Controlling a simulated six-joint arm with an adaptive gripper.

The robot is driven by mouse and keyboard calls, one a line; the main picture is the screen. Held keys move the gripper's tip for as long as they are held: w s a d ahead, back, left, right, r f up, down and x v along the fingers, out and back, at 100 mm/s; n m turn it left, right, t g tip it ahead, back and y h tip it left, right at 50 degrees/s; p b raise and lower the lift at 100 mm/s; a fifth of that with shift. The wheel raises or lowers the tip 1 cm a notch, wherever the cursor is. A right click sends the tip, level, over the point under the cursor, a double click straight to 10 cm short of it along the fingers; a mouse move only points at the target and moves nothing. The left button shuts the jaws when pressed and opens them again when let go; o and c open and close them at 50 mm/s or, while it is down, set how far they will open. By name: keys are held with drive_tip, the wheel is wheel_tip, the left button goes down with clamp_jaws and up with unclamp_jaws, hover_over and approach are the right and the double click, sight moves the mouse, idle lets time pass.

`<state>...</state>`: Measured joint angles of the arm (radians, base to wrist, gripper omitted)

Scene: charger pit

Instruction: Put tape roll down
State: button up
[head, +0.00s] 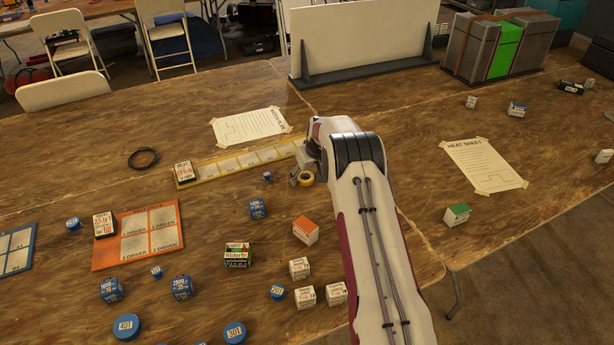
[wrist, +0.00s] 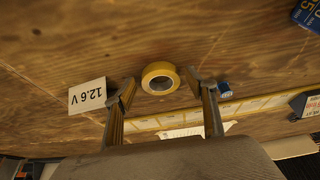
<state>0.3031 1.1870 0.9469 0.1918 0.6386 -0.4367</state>
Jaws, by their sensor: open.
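The yellow tape roll (head: 306,179) is at the near side of the right end of the yellow-edged strip, beside my gripper (head: 299,174). In the wrist view the tape roll (wrist: 158,68) appears between the two fingertips of my gripper (wrist: 161,86). The fingers are spread, with a visible gap on each side of the roll. The roll appears to rest on the wooden table (head: 190,235). My arm hides part of the area just right of the roll.
A white 12.6 V card (wrist: 88,95) is close to one finger in the wrist view. A small blue item (head: 267,176) and a blue box (head: 257,208) lie left of the roll. An orange-topped box (head: 306,231) stands nearer. The yellow-edged strip (head: 232,168) runs leftward.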

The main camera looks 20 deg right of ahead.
drive_tip(key=v, duration=1.2)
idle(0.4)
drive_tip(key=shift+r, duration=0.15)
drive_tip(key=shift+r, duration=0.1)
idle(0.3)
drive_tip(key=s+a+r, duration=0.7)
drive_tip(key=s+r, duration=0.3)
drive_tip(key=r, duration=0.1)
drive_tip(key=s+a+r, duration=0.7)
drive_tip(key=s+r, duration=0.2)
drive_tip(key=r, duration=0.3)
drive_tip(key=s+a, duration=0.3)
drive_tip(key=s, duration=1.1)
drive_tip(key=s+a+t, duration=0.1)
drive_tip(key=s+a, duration=0.2)
drive_tip(key=s, duration=1.2)
drive_tip(key=shift+s+a+f, duration=0.2)
drive_tip(key=shift+s+f, duration=0.05)
drive_tip(key=shift+f, duration=0.1)
